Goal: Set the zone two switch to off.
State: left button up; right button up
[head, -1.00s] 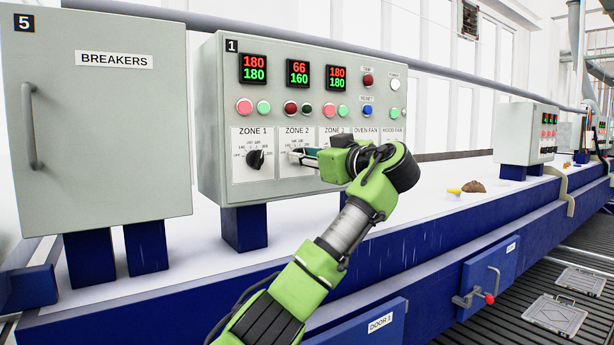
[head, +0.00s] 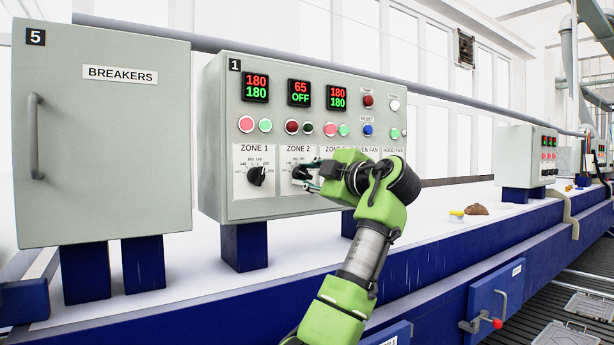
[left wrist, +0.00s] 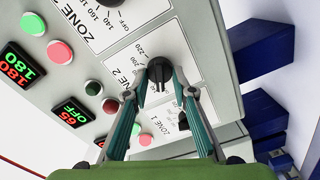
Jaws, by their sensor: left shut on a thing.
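The zone two switch (head: 300,173) is a black rotary knob on the grey control panel marked 1. Its display (head: 299,92) reads 65 above OFF. My left gripper (head: 307,176) reaches it from the right and partly covers its dial plate. In the left wrist view, the two fingers of my left gripper (left wrist: 169,80) are closed on either side of the knob (left wrist: 160,74). The knob's exact pointer direction is hard to read there. My right gripper is not in view.
The zone 1 knob (head: 257,176) is close on the left, with its display (head: 255,88) at 180 over 180. Red and green buttons sit above the knobs. The breakers cabinet (head: 105,150) stands left. My left arm hides much of the panel's lower right.

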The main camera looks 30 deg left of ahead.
pick_arm(q)
jog(key=shift+n, duration=0.9)
jog(key=shift+f, duration=0.1)
jog(key=o, duration=1.1)
jog(key=shift+s, duration=0.1)
jog(key=v, duration=1.2)
